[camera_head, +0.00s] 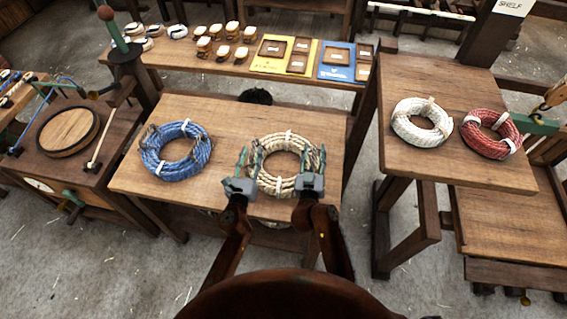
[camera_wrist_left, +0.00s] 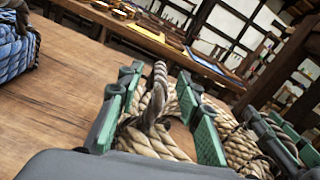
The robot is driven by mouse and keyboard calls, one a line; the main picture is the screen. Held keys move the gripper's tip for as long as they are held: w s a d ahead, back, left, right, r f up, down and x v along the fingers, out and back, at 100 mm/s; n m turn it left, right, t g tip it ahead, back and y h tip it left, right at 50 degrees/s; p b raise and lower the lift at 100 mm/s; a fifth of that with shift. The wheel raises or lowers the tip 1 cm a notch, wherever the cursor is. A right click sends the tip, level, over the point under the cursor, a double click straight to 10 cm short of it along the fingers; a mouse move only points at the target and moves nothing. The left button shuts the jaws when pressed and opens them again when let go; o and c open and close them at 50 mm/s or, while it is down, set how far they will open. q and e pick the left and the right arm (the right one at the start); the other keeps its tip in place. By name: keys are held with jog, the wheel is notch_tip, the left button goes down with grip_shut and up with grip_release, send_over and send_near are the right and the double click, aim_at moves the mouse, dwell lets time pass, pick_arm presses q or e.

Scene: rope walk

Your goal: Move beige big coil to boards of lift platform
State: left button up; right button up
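The beige big coil (camera_head: 271,184) lies on the middle wooden table, with a pale tie at its far side. It also shows in the left wrist view (camera_wrist_left: 155,143). My left gripper (camera_head: 245,164) is at the coil's left side, its fingers apart and astride the rope bundle. In the left wrist view its green-padded fingers (camera_wrist_left: 160,105) stand on either side of the rope, with no clear grip. My right gripper (camera_head: 314,161) is at the coil's right side, its fingers apart around the rope. A lower boarded platform (camera_head: 510,225) stands at the right; I cannot tell if it is the lift platform.
A blue coil (camera_head: 165,172) lies left on the same table (camera_head: 225,115). White (camera_head: 408,128) and red (camera_head: 478,139) coils lie on a higher stand (camera_head: 420,80) to the right. A bench with small goods (camera_head: 205,48) runs behind. A round-topped wooden stand (camera_head: 68,130) is at left.

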pick_arm(q)
jog(key=shift+w, duration=0.2)
pick_arm(e)
jog(key=shift+w+d, duration=0.1)
jog(key=shift+w, duration=0.1)
pick_arm(q)
jog(key=shift+c, duration=0.7)
pick_arm(e)
jog(key=shift+c, duration=0.6)
pick_arm(q)
grip_shut()
pick_arm(e)
grip_shut()
pick_arm(q)
jog(key=shift+r, duration=0.1)
pick_arm(e)
jog(key=shift+r, duration=0.1)
